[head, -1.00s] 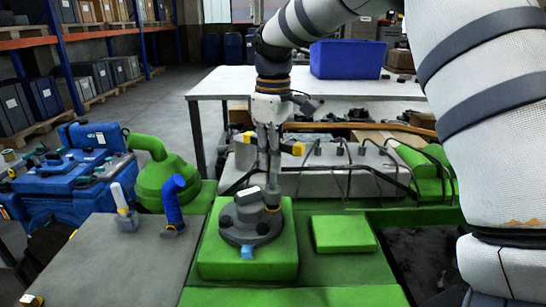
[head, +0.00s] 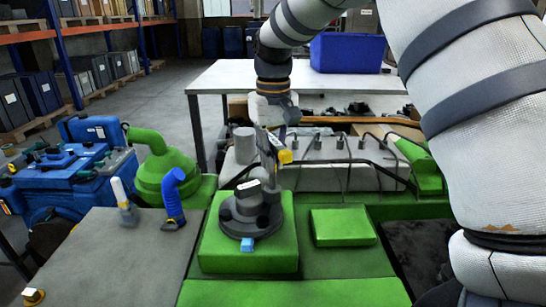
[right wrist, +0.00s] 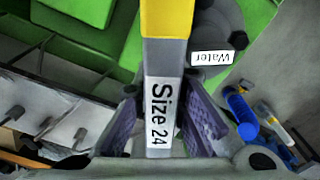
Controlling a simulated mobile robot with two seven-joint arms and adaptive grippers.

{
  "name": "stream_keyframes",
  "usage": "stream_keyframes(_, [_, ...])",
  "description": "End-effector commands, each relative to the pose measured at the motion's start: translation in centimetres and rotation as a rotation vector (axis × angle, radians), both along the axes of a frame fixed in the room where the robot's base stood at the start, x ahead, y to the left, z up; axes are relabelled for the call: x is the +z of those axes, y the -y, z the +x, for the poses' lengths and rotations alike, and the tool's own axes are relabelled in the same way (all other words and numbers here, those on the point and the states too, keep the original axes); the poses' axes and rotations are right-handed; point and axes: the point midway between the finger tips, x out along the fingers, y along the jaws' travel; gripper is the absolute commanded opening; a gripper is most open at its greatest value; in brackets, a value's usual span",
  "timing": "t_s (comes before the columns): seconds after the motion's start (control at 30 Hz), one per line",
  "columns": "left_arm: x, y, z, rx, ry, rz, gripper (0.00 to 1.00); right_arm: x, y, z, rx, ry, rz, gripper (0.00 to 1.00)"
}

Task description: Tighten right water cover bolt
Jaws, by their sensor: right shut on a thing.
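The round dark grey water cover (head: 243,213) sits on a green block, with a white label on top. The label reads "Water" in the right wrist view (right wrist: 212,58). My right gripper (head: 270,158) is above and just behind the cover, tilted. It is shut on a grey tool with a yellow section (head: 285,156); in the right wrist view the tool (right wrist: 158,112) lies between the purple finger pads and is marked "Size 24". The tool's working end is hidden, so I cannot tell whether it sits on a bolt. My left gripper is not in view.
A blue bent pipe (head: 173,198) and a white-tipped item (head: 122,202) stand on the grey surface at left. A grey engine block with cables (head: 340,165) lies behind. A low green block (head: 342,227) is right of the cover. A white table (head: 220,82) stands farther back.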

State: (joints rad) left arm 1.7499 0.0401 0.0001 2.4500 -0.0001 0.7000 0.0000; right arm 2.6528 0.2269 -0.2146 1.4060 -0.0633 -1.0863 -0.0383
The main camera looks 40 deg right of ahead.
Motion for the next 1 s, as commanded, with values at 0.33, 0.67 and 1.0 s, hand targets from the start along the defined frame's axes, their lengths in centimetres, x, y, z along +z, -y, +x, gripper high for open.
stream_keyframes(0.33, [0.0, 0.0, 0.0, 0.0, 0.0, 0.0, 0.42, 0.4, 0.0, 0.0, 0.002, 0.002, 0.0, 0.0])
stream_keyframes(0.67, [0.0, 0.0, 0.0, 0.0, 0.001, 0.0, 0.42, 3.0, 0.0, 0.0, 0.002, 0.003, -0.001, 0.0])
stream_keyframes(1.0, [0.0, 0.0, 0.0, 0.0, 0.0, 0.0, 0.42, 3.6, 0.0, 0.0, 0.002, 0.001, 0.0, 0.0])
